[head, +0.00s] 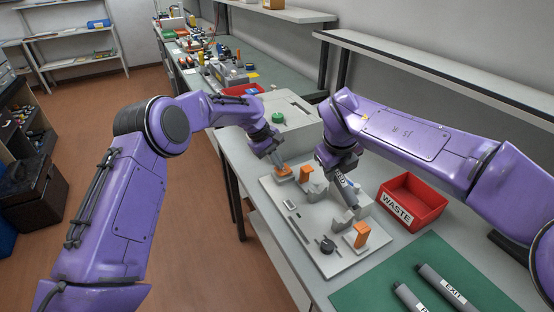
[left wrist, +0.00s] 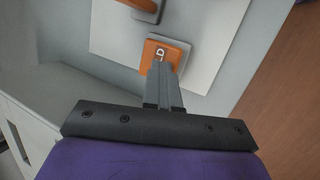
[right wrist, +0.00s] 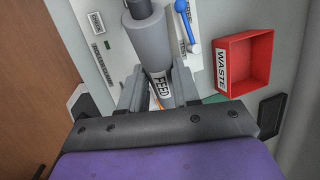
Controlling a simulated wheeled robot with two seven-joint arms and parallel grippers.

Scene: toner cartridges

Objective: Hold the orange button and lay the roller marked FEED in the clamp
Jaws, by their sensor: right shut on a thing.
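The roller marked FEED (right wrist: 150,40) is a grey cylinder with a white label. My right gripper (right wrist: 158,92) is shut on it; in the head view the roller (head: 348,188) hangs tilted over the light board (head: 296,226). The orange button (left wrist: 182,48) is a square block at the board's far left corner, also in the head view (head: 283,177). My left gripper (left wrist: 163,78) is shut with its tips at the button; whether it is pressed is unclear.
A red WASTE bin (head: 413,202) stands right of the board. A green mat (head: 400,282) in front holds the EXIT roller (head: 445,288) and another roller (head: 411,299). A black knob (head: 327,245) sits on the board.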

